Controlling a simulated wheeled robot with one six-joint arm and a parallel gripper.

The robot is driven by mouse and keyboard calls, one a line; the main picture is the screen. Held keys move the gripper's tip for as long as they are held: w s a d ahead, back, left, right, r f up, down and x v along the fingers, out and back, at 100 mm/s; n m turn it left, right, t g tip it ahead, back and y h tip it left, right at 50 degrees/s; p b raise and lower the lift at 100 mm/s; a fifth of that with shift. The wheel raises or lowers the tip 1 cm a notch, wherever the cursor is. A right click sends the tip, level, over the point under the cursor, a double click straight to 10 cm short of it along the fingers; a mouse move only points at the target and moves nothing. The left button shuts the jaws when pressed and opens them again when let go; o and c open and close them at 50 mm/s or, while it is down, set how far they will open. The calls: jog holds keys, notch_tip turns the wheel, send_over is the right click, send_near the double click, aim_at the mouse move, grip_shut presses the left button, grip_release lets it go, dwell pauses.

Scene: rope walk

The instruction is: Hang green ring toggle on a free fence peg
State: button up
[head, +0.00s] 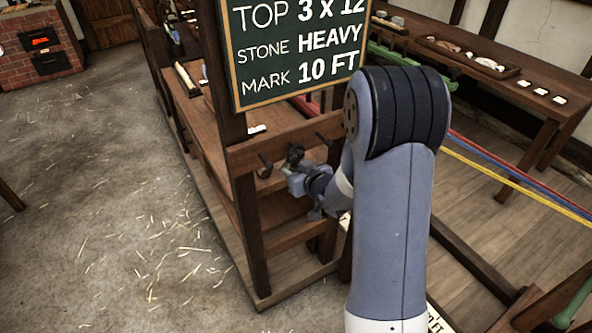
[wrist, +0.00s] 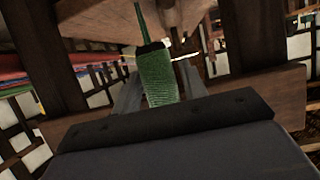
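The green toggle (wrist: 160,78) is a ribbed green grip with a dark collar at its far end. A thin green stem or cord runs up from it. My gripper (wrist: 160,92) has its two grey fingers on either side of the toggle and appears shut on it. A wooden peg (wrist: 172,14) is just beyond the toggle; whether they touch is unclear. In the head view, my gripper (head: 294,170) is close to the fence rail (head: 285,143), between a left peg (head: 265,167) and a right peg (head: 324,139). I cannot make out the toggle there.
A chalkboard (head: 295,50) hangs above the rail on a wooden post (head: 240,200). Coloured ropes (head: 500,165) stretch to the right of my arm. A side table (head: 520,100) stands behind them. The straw-strewn floor at left is clear.

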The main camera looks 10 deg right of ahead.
jog(key=shift+o, duration=1.1)
jog(key=shift+s, duration=0.1)
jog(key=v, duration=1)
jog(key=shift+s+r, duration=0.15)
jog(key=shift+s, duration=0.15)
jog(key=shift+w, duration=0.1)
